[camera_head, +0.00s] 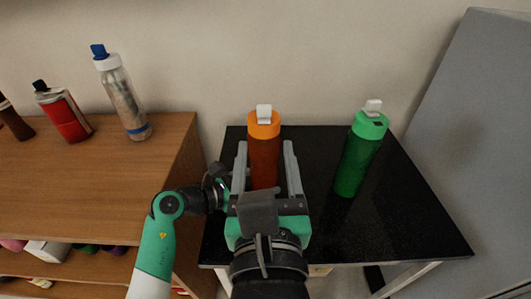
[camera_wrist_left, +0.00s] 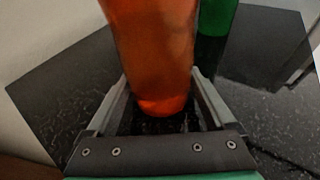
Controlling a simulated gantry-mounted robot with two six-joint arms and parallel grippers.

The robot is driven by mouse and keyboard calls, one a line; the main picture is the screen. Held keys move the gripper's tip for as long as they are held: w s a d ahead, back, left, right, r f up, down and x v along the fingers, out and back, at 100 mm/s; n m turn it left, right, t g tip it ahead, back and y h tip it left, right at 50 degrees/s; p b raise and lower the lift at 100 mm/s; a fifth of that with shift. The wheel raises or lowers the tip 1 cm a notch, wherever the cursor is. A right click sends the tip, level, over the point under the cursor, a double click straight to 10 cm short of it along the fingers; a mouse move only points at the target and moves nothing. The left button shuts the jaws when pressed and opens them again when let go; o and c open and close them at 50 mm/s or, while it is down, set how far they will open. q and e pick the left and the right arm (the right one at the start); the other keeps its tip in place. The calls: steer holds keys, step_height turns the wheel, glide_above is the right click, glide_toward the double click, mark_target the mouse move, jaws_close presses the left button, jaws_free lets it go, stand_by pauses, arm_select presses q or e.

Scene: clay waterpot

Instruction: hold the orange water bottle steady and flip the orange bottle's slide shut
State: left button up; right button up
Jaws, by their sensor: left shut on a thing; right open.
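The orange bottle (camera_head: 264,158) stands upright on the black table. A white slide (camera_head: 264,112) sticks up from its orange lid. My left gripper (camera_wrist_left: 158,78) comes in from the left and is shut on the bottle's lower body, one finger on each side. In the head view most of it is hidden behind my right gripper. My right gripper (camera_head: 265,147) is open, its two fingers apart on either side of the bottle in that view, below the lid. The contact of the right fingers cannot be told.
A green bottle (camera_head: 360,155) with a white top stands to the right on the black table (camera_head: 405,215). A wooden cabinet (camera_head: 90,180) on the left carries a clear bottle (camera_head: 124,100) and a red bottle (camera_head: 64,115). A wall is behind; a grey panel (camera_head: 475,130) stands at the right.

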arm_select(q)
steer(key=o, duration=0.7)
